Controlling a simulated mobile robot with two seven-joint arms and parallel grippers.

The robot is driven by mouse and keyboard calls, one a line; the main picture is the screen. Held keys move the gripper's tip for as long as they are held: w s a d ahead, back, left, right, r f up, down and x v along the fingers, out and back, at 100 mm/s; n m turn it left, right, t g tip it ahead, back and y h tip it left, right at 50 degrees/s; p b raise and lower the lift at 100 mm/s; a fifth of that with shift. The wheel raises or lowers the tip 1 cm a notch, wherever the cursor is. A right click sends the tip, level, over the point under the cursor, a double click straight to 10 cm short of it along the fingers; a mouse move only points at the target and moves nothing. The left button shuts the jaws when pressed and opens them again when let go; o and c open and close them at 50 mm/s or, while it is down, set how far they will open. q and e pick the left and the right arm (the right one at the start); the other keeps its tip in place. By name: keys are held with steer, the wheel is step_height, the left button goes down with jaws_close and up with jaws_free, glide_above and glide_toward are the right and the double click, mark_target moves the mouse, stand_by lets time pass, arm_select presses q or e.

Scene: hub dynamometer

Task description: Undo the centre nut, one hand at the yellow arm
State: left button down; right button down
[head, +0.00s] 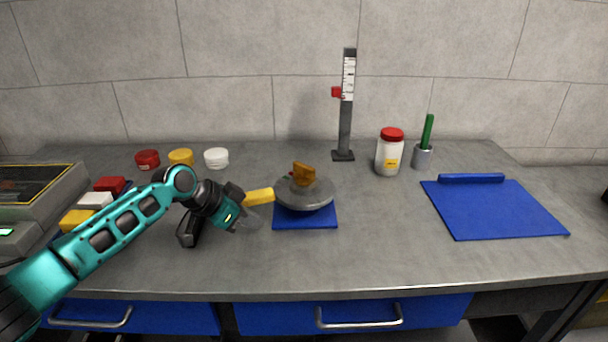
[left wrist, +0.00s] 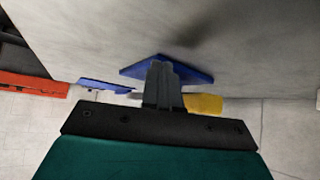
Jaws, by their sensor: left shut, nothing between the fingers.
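The hub is a grey disc (head: 305,195) above a blue base plate (head: 306,220), near the middle of the bench. An orange-brown centre nut (head: 304,174) stands on top of the disc. The yellow arm (head: 259,196) sticks out from the disc's left side; a yellow piece, seemingly this arm, also shows in the left wrist view (left wrist: 203,104). My left gripper (head: 250,221) is shut and empty, close beside the yellow arm on its near side; I cannot tell whether they touch. Its closed fingers also show in the left wrist view (left wrist: 160,72). My right gripper is not in view.
Red, yellow and white jars (head: 216,158) stand at the back left. A scale post (head: 345,110), a red-lidded bottle (head: 389,155) and a grey cup (head: 422,157) stand behind the hub. A blue mat (head: 495,212) lies right. The bench between hub and mat is clear.

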arm_select(q)
steer(key=shift+w+a, duration=0.2)
steer(key=shift+w, duration=0.4)
steer(key=shift+w+a, duration=0.1)
steer(key=shift+w, duration=0.15)
steer(key=shift+w, duration=0.3)
steer(key=shift+s, duration=0.1)
steer(key=shift+s, duration=0.3)
